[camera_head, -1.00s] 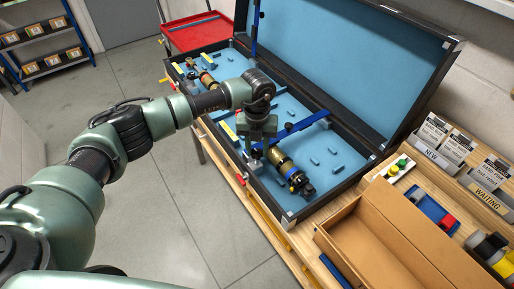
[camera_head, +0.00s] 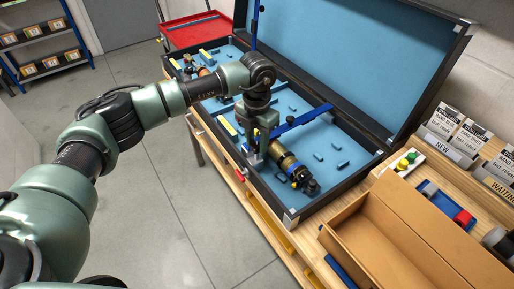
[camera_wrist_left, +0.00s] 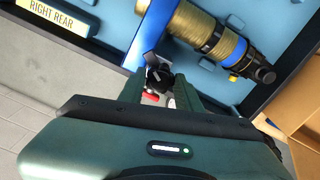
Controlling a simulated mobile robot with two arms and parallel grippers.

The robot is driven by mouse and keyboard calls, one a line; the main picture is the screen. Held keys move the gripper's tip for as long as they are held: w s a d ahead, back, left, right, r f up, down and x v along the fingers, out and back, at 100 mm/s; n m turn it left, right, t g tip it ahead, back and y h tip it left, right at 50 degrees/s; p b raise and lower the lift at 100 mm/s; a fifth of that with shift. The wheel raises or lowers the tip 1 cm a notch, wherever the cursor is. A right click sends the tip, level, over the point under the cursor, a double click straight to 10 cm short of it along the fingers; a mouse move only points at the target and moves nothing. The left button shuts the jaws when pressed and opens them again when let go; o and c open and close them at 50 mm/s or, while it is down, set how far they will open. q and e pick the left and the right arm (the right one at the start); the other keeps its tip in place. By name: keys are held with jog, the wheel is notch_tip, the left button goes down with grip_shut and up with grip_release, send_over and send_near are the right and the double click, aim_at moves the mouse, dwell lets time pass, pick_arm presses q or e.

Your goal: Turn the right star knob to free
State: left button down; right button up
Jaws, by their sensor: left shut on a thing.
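My left gripper (camera_head: 255,158) reaches down at the front edge of the open blue-lined case (camera_head: 345,187). In the left wrist view its fingers (camera_wrist_left: 160,88) are closed around a small black lobed knob (camera_wrist_left: 157,73), which I take for the right star knob. The fingers hide part of it, and its turn position is unclear. Just beyond the knob lies a gold and black shock (camera_head: 290,166), which also shows in the left wrist view (camera_wrist_left: 205,27). A blue strap bar (camera_head: 302,122) crosses over it. My right gripper is not in view.
A "RIGHT REAR" label (camera_wrist_left: 55,14) is on the case lining. The raised lid (camera_head: 360,60) stands behind. The floor at front left is clear.

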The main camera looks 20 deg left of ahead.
aim_at(257, 145)
pick_arm(q)
jog(key=m+b, duration=0.5)
jog(key=m, duration=0.1)
jog(key=shift+f, duration=0.1)
jog(key=m+b, duration=0.2)
jog(key=m, duration=0.3)
jog(key=shift+b, duration=0.4)
jog(key=shift+r, duration=0.2)
jog(key=c, duration=1)
grip_release()
notch_tip(257, 145, up, 8)
jog(key=shift+f+b, duration=0.1)
jog(key=shift+b, duration=0.45)
